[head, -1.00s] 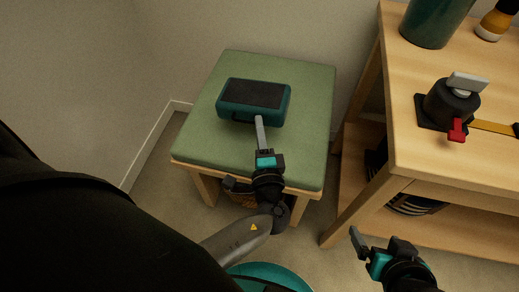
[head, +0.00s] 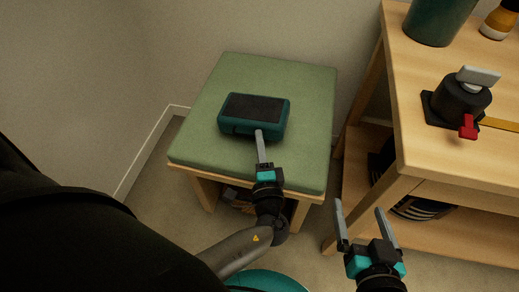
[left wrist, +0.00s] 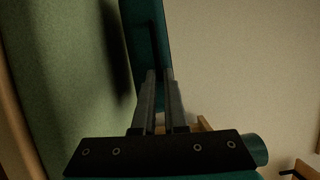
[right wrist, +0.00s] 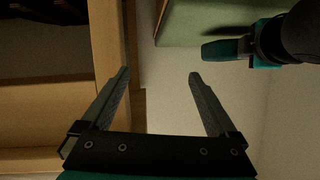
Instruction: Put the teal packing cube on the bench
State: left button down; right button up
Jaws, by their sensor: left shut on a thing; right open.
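The teal packing cube (head: 229,123), with a dark top panel, is over the middle of the green-cushioned bench (head: 300,160). My left gripper (head: 260,136) is shut on the cube's near side. In the left wrist view, the left gripper (left wrist: 160,78) has its fingers together at the cube (left wrist: 148,35). A dark shadow and a narrow gap show between the cube and the cushion (left wrist: 50,70), so the cube seems slightly above it. My right gripper (head: 359,207) is open and empty in front of the wooden table; it also shows open in the right wrist view (right wrist: 159,75).
A wooden table (head: 410,150) with a lower shelf stands right of the bench. It holds a dark green container (head: 434,22), an orange-and-white bottle (head: 498,22) and a black device with a red lever (head: 460,102). Walls stand behind and left. The cushion around the cube is clear.

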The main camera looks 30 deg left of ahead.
pick_arm(q)
jog(key=shift+f+b, duration=0.5)
jog(key=shift+f, duration=0.45)
jog(key=shift+f+b, duration=0.35)
jog(key=shift+f, duration=0.3)
pick_arm(e)
jog(key=shift+s+a+r+m+t+y, duration=0.15)
jog(key=shift+s+a+r+t+y, duration=0.15)
jog(key=shift+t, duration=0.3)
jog(key=shift+s+a+r+m+t+y, duration=0.15)
jog(key=shift+a+r+t, duration=0.25)
jog(key=shift+t, duration=0.2)
jog(key=shift+s+a+r+m+t+y, duration=0.15)
jog(key=shift+a+r+t+y, duration=0.15)
jog(key=shift+t, duration=0.3)
pick_arm(q)
jog(key=c, duration=1)
grip_release()
jog(key=shift+o, duration=0.2)
